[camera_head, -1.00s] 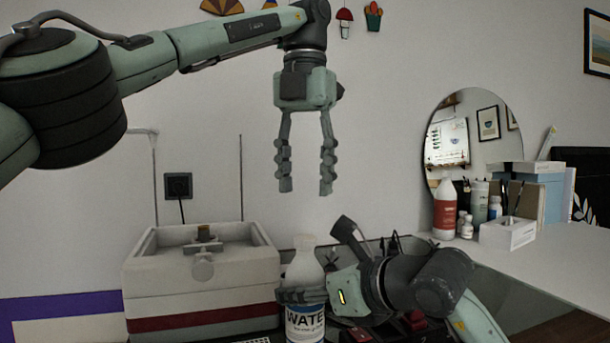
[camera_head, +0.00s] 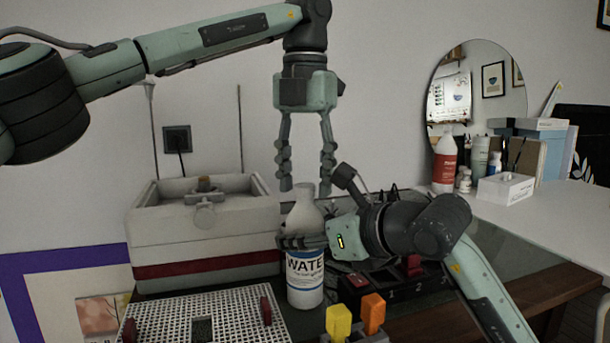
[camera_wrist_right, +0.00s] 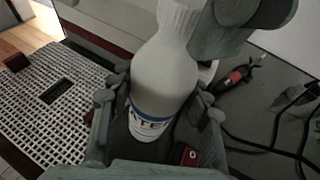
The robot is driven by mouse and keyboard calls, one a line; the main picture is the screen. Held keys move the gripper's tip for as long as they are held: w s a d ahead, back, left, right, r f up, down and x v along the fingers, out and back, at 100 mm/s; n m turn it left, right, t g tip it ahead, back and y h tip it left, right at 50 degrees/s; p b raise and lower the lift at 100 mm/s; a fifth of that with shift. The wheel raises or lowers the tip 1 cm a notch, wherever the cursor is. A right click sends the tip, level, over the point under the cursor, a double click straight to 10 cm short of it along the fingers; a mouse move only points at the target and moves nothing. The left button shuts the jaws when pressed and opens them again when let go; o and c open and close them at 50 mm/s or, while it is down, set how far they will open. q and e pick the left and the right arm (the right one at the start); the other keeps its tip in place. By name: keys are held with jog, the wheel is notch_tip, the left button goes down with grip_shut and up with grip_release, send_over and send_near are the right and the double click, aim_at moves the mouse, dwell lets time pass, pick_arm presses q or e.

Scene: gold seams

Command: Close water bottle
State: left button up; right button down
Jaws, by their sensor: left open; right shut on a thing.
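The white water bottle (camera_head: 304,275) stands upright with a blue-and-white "WATER" label. My right gripper (camera_head: 300,241) is shut around its body above the label. The right wrist view shows the same bottle (camera_wrist_right: 165,75) between the fingers. Its narrow top looks white and ribbed, like a cap (camera_wrist_right: 180,18); I cannot tell how tight it sits. My left gripper (camera_head: 304,188) points straight down, open and empty, with its fingertips at the height of the bottle's top, one on each side. A grey-green part at the upper right of the wrist view looks like a left finger.
A pale box with a red stripe (camera_head: 205,268) stands left of the bottle. A white perforated plate (camera_head: 245,312) lies in front. Yellow (camera_head: 339,322) and orange (camera_head: 373,312) blocks and a dark numbered panel (camera_head: 425,282) are to the right. Dark cables lie behind.

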pick_arm(q)
grip_shut()
dwell(0.3)
jog(key=shift+o, duration=0.6)
grip_release()
notch_tip(320, 180, up, 8)
jog(key=shift+f, duration=0.2)
